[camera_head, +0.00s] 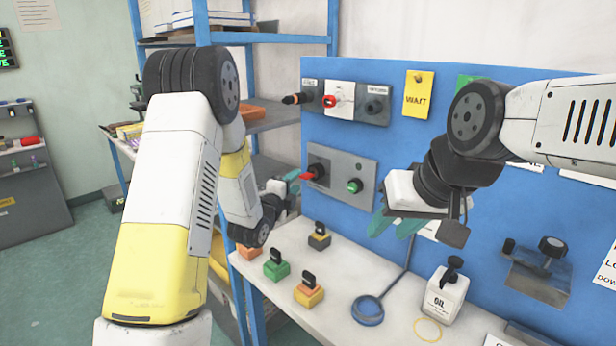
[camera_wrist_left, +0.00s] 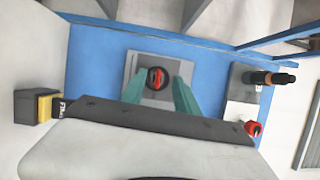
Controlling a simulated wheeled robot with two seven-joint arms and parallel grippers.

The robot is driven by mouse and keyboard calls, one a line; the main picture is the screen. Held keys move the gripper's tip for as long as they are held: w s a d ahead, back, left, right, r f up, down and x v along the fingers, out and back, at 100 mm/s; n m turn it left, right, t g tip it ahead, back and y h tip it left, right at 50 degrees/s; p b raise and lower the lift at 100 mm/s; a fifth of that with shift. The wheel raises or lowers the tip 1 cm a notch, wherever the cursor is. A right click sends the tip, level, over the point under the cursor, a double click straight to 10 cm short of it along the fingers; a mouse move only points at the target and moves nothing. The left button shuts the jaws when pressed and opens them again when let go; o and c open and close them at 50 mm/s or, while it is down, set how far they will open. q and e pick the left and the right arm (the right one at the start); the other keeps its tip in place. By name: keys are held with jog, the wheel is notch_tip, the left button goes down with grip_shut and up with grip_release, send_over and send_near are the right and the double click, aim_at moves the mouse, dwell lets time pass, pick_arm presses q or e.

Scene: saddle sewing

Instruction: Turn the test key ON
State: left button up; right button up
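A red-handled rotary switch (camera_head: 314,172), which looks like the test key, sits on a grey plate on the blue board. A green button (camera_head: 355,186) is beside it. In the left wrist view the switch's red handle (camera_wrist_left: 156,78) shows on a dark round base, upright or slightly tilted in the picture. My left gripper (camera_head: 293,180) is just left of the switch. Its teal fingers (camera_wrist_left: 160,80) are apart, with the handle seen between them; I cannot tell whether they touch it. My right gripper (camera_head: 394,226) is open and empty in front of the board.
A blue shelf (camera_head: 262,38) stands behind my left arm.

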pick_arm(q)
jog(key=n+g, duration=0.2)
jog(key=n, duration=0.2)
jog(key=n+g+h, duration=0.1)
jog(key=n+g, duration=0.2)
jog(key=n, duration=0.2)
jog(key=r+n+g+h, duration=0.1)
jog(key=n+g, duration=0.1)
jog(key=n, duration=0.3)
jog(key=shift+w+a, duration=0.3)
dwell(0.4)
